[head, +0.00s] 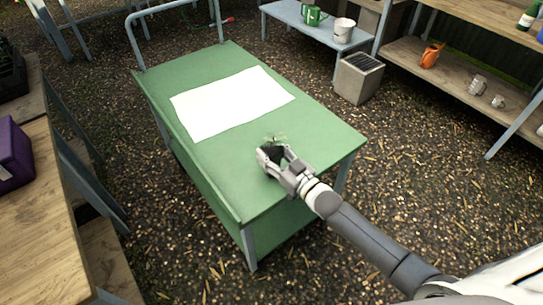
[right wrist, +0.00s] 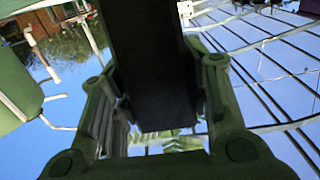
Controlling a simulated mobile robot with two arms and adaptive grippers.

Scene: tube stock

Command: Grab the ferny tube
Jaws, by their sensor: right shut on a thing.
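The ferny tube (head: 275,151) is dark, with thin green fronds at its top. It is in my right gripper (head: 272,156), over the near part of the green table (head: 230,178). In the right wrist view the tube (right wrist: 150,65) is a black block between the two fingers of my right gripper (right wrist: 157,100), which is shut on it. Some green fronds show beyond its end. The gripper hides part of the tube in the head view, and I cannot tell whether it touches the tabletop. My left gripper is not in view.
A white sheet (head: 230,102) lies on the green table behind my gripper. A wooden bench with a purple box (head: 12,155) is at the left. A blue-grey bench (head: 318,32) holds a green can (head: 312,15) and a white pot (head: 343,30). Shelves stand at the right.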

